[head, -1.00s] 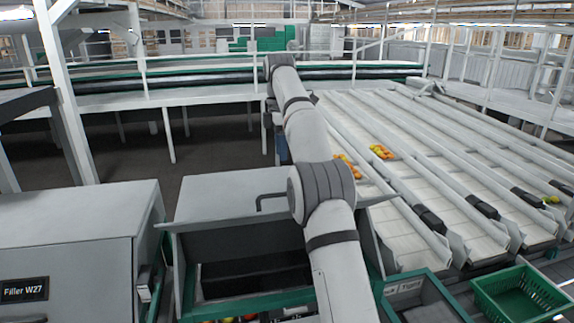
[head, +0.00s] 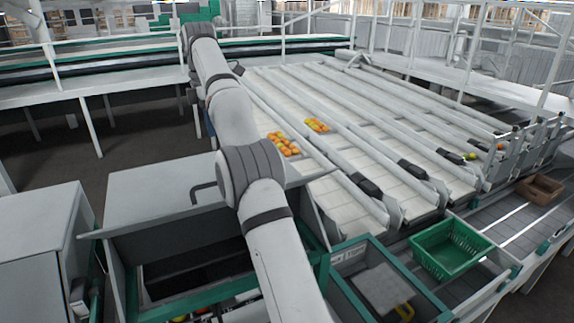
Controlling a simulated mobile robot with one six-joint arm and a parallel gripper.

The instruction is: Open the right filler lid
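The filler in the middle has a grey lid (head: 150,205) lying as a sloped panel on top, with a dark bar handle (head: 203,189) near its right side. Below its front edge is a dark opening. My arm runs from the bottom of the head view up past the right of this handle and away towards the back. Its far end is high and beyond the lid. My gripper cannot be made out there; the arm's own links hide it. Nothing of mine visibly touches the handle.
A second grey filler cabinet (head: 38,225) stands at the left. A green crate (head: 450,262) and a brown crate (head: 541,189) stand at the right. Sloped white lanes carry tomatoes (head: 283,144). A green-edged bin (head: 352,250) is beside the filler.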

